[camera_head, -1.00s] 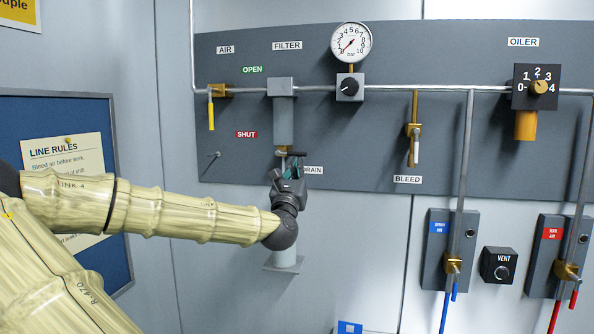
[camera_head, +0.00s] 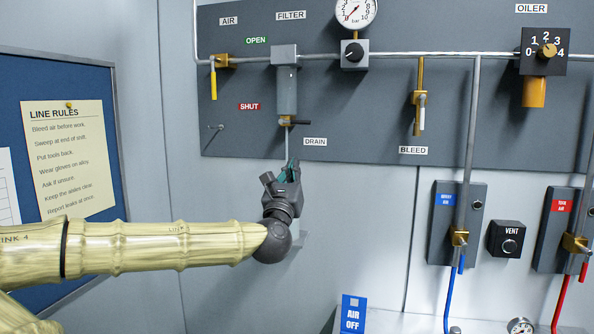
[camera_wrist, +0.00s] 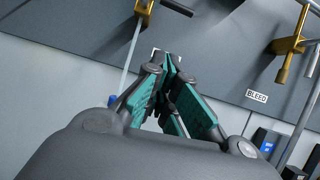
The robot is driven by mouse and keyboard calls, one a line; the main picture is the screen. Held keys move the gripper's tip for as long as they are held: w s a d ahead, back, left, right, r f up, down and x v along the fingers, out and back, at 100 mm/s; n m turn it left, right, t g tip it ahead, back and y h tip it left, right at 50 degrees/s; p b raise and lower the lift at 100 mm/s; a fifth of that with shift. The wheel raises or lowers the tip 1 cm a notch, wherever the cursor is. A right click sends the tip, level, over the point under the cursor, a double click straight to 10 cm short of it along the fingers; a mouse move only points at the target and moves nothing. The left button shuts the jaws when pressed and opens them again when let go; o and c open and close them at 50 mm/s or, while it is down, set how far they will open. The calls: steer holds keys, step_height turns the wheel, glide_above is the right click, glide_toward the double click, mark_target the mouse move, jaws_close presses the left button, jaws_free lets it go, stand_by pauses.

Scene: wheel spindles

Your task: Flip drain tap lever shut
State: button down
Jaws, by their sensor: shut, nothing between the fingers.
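The drain tap (camera_head: 287,121) is a small brass fitting under the grey filter (camera_head: 286,88). Its dark lever (camera_head: 299,122) lies level and points right, above the DRAIN label (camera_head: 315,142). My gripper (camera_head: 293,163) is below the tap, fingers pointing up, apart from the lever and empty. In the wrist view the teal-padded fingers of my gripper (camera_wrist: 168,60) meet at the tips. The brass tap (camera_wrist: 143,8) and part of its lever (camera_wrist: 177,7) show at the top edge there, beyond the fingertips.
A thin drain pipe (camera_head: 287,143) runs down from the tap, beside my gripper. A pale grey cup (camera_head: 298,239) is partly hidden behind my wrist. The yellow AIR lever (camera_head: 213,84) hangs at left and the BLEED valve (camera_head: 420,98) at right.

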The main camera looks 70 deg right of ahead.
steer(key=shift+s+a+f, duration=0.1)
steer(key=shift+a+f, duration=0.15)
steer(key=shift+a, duration=0.45)
steer(key=shift+d, duration=0.15)
